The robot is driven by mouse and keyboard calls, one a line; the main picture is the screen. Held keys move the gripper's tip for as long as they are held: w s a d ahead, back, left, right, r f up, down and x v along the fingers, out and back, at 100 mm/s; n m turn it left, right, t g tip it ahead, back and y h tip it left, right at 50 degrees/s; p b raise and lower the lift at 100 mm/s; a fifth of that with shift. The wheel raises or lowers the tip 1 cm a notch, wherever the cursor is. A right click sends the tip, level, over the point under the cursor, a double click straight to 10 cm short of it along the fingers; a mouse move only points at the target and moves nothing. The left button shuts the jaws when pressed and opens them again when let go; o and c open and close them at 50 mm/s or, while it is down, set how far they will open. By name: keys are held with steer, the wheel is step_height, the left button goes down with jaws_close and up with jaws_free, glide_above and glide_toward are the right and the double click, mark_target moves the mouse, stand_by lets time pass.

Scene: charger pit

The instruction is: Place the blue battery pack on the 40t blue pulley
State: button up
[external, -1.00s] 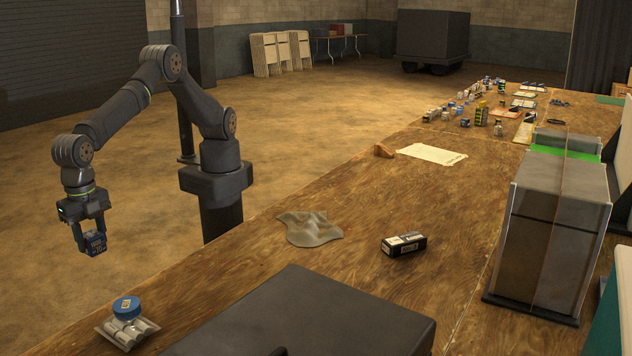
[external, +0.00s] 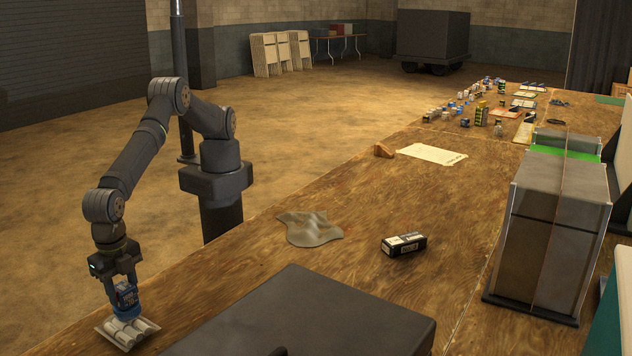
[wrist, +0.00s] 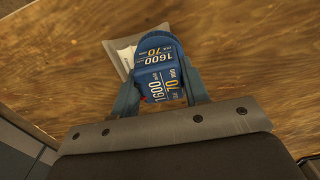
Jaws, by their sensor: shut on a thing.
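The blue battery pack (external: 126,297) is held between the fingers of my gripper (external: 124,290), low over the bench's near left corner. In the wrist view the pack (wrist: 161,76) shows printed "1600" and "70" labels between the two fingers. I cannot tell whether the pack touches the pulley.
A large dark case (external: 310,318) lies to the right of the bag. A grey cloth (external: 309,228) and a black box (external: 404,244) lie further back on the wooden bench (external: 350,200). A tall grey unit (external: 556,235) stands at the right. Small items crowd the far end.

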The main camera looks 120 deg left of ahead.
mark_target(122, 286)
steer(key=o, duration=1.1)
steer(key=shift+f, duration=0.1)
step_height(122, 286, up, 12)
steer(key=shift+r, duration=0.2)
steer(key=shift+f, duration=0.15)
steer(key=shift+f, duration=3.95)
steer(key=shift+f, duration=0.1)
